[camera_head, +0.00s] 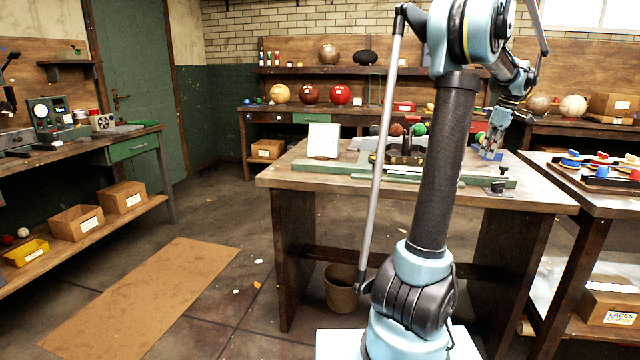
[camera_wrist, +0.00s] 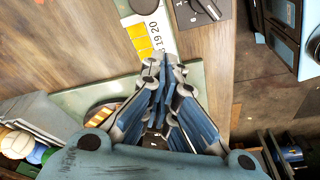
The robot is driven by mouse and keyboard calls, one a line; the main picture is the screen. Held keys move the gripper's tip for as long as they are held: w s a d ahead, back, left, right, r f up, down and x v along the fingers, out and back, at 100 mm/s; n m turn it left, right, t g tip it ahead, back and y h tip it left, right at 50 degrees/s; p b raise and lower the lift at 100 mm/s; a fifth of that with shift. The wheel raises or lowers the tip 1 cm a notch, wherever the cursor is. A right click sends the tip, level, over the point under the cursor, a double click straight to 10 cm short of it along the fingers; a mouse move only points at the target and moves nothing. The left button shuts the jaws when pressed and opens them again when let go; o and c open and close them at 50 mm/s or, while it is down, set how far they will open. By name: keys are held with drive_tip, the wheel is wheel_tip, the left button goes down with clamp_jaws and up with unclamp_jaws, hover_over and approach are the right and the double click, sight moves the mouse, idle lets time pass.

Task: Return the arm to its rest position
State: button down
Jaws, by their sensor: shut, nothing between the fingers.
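My arm rises through the right half of the head view. My gripper (camera_head: 489,152) points down over the right part of the central workbench (camera_head: 300,176), close to its top. In the wrist view my gripper (camera_wrist: 160,90) has its blue fingers together, with nothing between them. Below it in the wrist view are the wooden bench top (camera_wrist: 85,40), a green plate (camera_wrist: 185,75) and a white strip with yellow squares and numbers (camera_wrist: 150,35). I cannot tell whether the fingertips touch anything.
A white panel (camera_head: 323,140) stands on the bench. Small balls (camera_head: 419,129) sit at its back. A side table (camera_head: 600,198) with coloured parts stands close on the right. A bin (camera_head: 340,287) is under the bench. Floor at left has a brown mat (camera_head: 150,295).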

drive_tip(key=shift+a, duration=0.1)
drive_tip(key=s+a+f+m, duration=0.15)
drive_tip(key=s+a, duration=0.25)
drive_tip(key=a, duration=0.5)
drive_tip(key=s+a+f+m+h, duration=0.15)
drive_tip(key=s+a, duration=0.25)
drive_tip(key=a, duration=0.5)
drive_tip(key=s+a+f+m+y, duration=0.15)
drive_tip(key=s+a, duration=0.25)
drive_tip(key=a, duration=0.5)
drive_tip(key=s+a+f+m, duration=0.2)
drive_tip(key=s+a+f, duration=0.3)
drive_tip(key=s+f, duration=0.4)
drive_tip(key=s+a+f+m+h, duration=0.1)
drive_tip(key=s+a+f+m, duration=0.1)
drive_tip(key=s+a+f, duration=0.4)
drive_tip(key=s+f, duration=0.3)
drive_tip(key=s, duration=0.1)
drive_tip(key=shift+a+t+h, duration=0.25)
drive_tip(key=shift+t+h, duration=0.05)
drive_tip(key=shift+m, duration=0.25)
